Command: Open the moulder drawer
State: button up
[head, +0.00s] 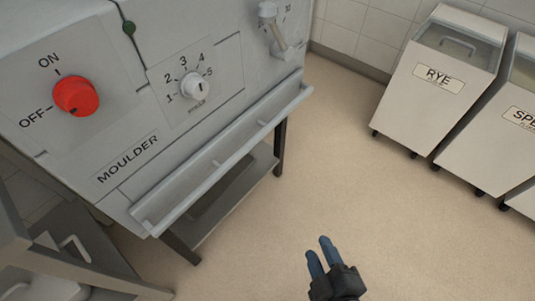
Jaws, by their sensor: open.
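The moulder (120,100) is a light grey machine at the left, with a "MOULDER" label, a red on/off knob and a numbered dial. Below the label is its drawer (190,183), with a long pale bar handle (232,155) running across the front on short brackets. The drawer front looks close against the machine body, with no opening visible above it. My gripper (319,250) is at the bottom middle, over the floor. Its two blue fingers are apart with nothing between them. It is to the right of the handle and nearer the camera, not touching it.
The moulder stands on a dark frame with a lower shelf (225,190). A rye flour bin (430,95) and a second bin (490,125) stand on castors at the right. A grey stand (75,240) is at the lower left. The tan floor (340,170) between is clear.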

jog(key=w+a+n+t+b, duration=0.1)
jog(key=w+a+n, duration=0.1)
jog(key=w+a, duration=0.3)
jog(key=w+a+n+t+b, duration=0.1)
jog(key=w+a+n, duration=0.2)
jog(key=w, duration=0.9)
jog(key=w+a+n+t+h+b, duration=0.1)
jog(key=w+a+n+b, duration=0.1)
jog(key=w+a, duration=0.6)
jog(key=shift+w+a+r, duration=0.2)
jog(key=shift+w+r, duration=0.05)
jog(key=shift+w, duration=0.3)
grip_shut()
